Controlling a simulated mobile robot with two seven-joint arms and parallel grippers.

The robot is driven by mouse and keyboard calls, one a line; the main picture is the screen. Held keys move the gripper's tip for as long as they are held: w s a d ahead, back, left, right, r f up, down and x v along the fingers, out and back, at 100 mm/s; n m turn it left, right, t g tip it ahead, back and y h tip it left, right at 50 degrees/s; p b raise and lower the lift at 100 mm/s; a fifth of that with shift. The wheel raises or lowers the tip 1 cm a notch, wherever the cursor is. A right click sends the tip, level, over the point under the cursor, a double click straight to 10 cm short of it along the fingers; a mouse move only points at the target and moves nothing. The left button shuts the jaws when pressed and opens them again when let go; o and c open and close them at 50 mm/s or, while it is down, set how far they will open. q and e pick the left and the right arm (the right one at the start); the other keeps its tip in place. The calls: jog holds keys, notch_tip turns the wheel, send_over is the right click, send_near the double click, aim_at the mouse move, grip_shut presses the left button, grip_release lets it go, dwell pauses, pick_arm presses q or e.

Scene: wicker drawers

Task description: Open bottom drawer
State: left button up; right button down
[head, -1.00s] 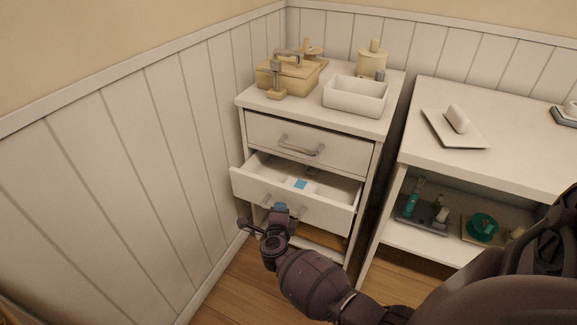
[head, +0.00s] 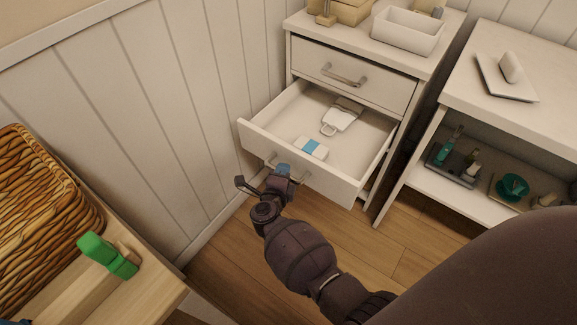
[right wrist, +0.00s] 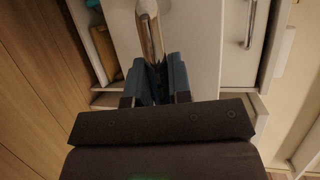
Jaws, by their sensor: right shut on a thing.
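The bottom drawer (head: 322,183) of the white cabinet is pulled well out, its inside showing. It holds a blue-and-white block (head: 311,148) and a white tag-like item (head: 342,117). The top drawer (head: 352,75) above it is closed. My right gripper (head: 283,172) is at the bottom drawer's front, shut on its handle. In the right wrist view, the blue fingers of the gripper (right wrist: 162,80) close around the metal handle (right wrist: 150,30). The fingers hide part of the handle. My left gripper is not in view.
A wicker basket (head: 45,215) and a green item (head: 105,254) sit on a wooden surface at the lower left. A white shelf unit (head: 480,120) stands right of the cabinet. A panelled wall (head: 150,110) runs along the left. Wood floor (head: 225,255) lies in front of the drawer.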

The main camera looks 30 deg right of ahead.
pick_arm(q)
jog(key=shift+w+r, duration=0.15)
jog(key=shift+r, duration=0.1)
pick_arm(e)
jog(key=shift+a, duration=0.1)
jog(key=c, duration=1.1)
grip_release()
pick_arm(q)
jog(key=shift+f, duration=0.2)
pick_arm(e)
jog(key=shift+o, duration=0.2)
jog(key=shift+s+a, duration=0.1)
